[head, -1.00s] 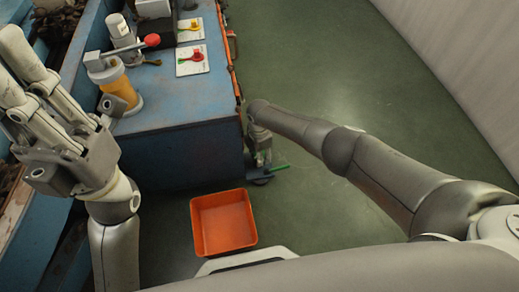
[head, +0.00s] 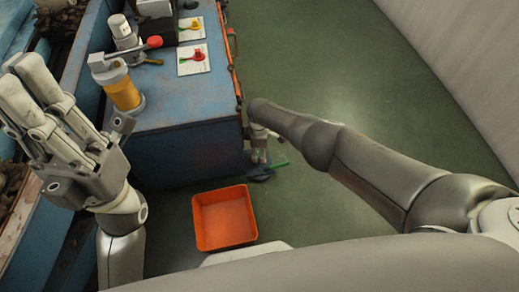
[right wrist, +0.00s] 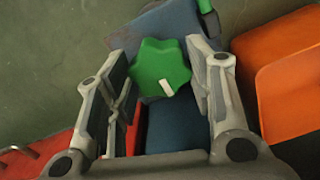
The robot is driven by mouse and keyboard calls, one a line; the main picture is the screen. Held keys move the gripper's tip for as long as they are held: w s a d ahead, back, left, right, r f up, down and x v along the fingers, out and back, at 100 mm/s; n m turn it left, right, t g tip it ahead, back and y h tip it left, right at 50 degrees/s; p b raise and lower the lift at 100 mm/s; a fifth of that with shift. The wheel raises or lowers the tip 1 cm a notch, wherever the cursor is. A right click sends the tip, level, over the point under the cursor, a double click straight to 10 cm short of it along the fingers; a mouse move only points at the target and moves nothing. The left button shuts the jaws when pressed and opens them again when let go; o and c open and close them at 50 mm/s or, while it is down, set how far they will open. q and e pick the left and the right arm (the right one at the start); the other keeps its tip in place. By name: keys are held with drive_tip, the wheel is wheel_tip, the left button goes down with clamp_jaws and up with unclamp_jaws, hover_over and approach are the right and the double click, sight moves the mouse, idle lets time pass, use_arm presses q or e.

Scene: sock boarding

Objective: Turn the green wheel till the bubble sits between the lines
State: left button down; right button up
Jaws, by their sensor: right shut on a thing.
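The green wheel (right wrist: 160,67) is a lobed knob with a white mark on its lower right, in the right wrist view. My right gripper (right wrist: 161,72) has its fingers on both sides of the wheel and is shut on it. In the head view this gripper (head: 259,142) is small and low beside the blue cabinet's near right corner; the wheel is hidden there. My left gripper (head: 22,78) is raised at the left, empty, with its fingers apart. I cannot make out a bubble or lines in either view.
An orange bin (head: 224,217) stands on the floor by the blue cabinet (head: 190,100). A green bar (head: 279,165) sticks out low by the corner. On the cabinet are an amber cylinder (head: 124,93), a red knob (head: 154,42) and cards with coloured parts. The floor at right is clear.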

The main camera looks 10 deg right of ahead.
drive_tip(key=o, duration=0.7)
drive_tip(key=shift+o, duration=0.2)
drive_tip(key=shift+r, duration=0.15)
drive_tip(key=shift+w+r, duration=0.2)
drive_tip(key=shift+r, duration=0.45)
drive_tip(key=shift+s+r, duration=0.2)
drive_tip(key=shift+r, duration=0.6)
wheel_tip(320, 180, up, 9)
drive_tip(key=shift+f, duration=0.1)
